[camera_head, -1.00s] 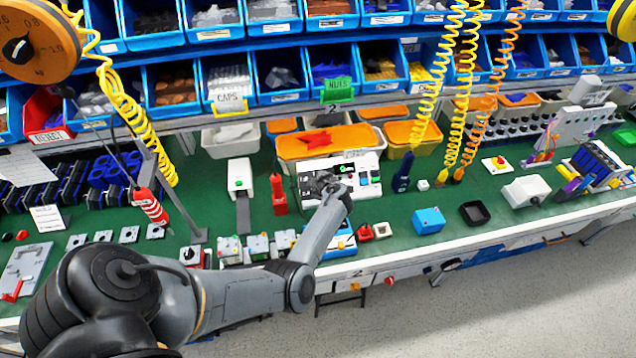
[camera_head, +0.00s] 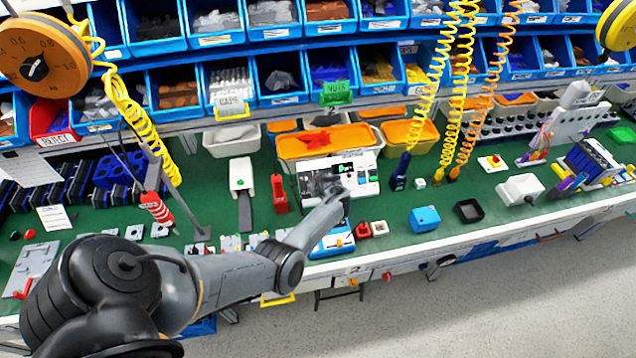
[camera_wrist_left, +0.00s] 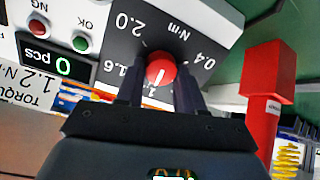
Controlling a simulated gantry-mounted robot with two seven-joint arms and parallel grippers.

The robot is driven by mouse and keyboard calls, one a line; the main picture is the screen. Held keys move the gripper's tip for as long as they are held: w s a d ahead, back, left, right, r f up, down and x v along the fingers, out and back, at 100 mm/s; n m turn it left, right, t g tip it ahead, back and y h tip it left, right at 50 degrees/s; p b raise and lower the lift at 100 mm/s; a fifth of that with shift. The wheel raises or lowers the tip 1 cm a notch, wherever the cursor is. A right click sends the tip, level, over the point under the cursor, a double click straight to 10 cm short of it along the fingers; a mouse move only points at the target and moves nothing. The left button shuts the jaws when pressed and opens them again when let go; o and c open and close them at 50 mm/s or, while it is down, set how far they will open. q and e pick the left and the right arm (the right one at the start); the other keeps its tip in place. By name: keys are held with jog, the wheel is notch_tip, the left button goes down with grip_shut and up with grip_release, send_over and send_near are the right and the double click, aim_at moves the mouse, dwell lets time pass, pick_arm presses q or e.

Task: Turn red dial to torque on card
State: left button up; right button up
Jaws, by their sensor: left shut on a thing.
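The white control box (camera_head: 366,178) stands on the green bench in the head view. Its dark dial panel (camera_wrist_left: 118,45) fills the upper middle of the left wrist view, upside down. The red dial (camera_wrist_left: 160,68) has a white pointer line directed towards the bottom of the picture, at a mark partly covered by my gripper. Scale marks 2.0, 1.6 and 0.4 N·m show around it. My left gripper (camera_wrist_left: 160,92) is shut on the red dial, one finger on each side. A card (camera_wrist_left: 36,88) at the left reads torque 1.2 N·m. My right gripper is out of view.
A red upright block (camera_wrist_left: 270,90) stands beside the box; it also shows in the head view (camera_head: 279,193). A blue device (camera_head: 334,240) sits in front of the box, partly behind my arm. An orange-lidded bin (camera_head: 325,142) is behind it.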

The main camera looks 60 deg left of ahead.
pick_arm(q)
jog(key=shift+m, duration=0.4)
jog(key=o, duration=1)
jog(key=shift+o, duration=0.2)
jog(key=shift+d+r, duration=0.1)
jog(key=shift+d+r+p, duration=0.15)
jog(key=shift+r+p, duration=0.05)
jog(key=shift+p, duration=0.1)
jog(key=p+v, duration=0.2)
jog(key=v, duration=0.8)
jog(key=shift+s+d, duration=0.1)
jog(key=shift+s, duration=0.05)
jog(key=shift+s+f, duration=0.1)
jog(key=shift+f, duration=0.05)
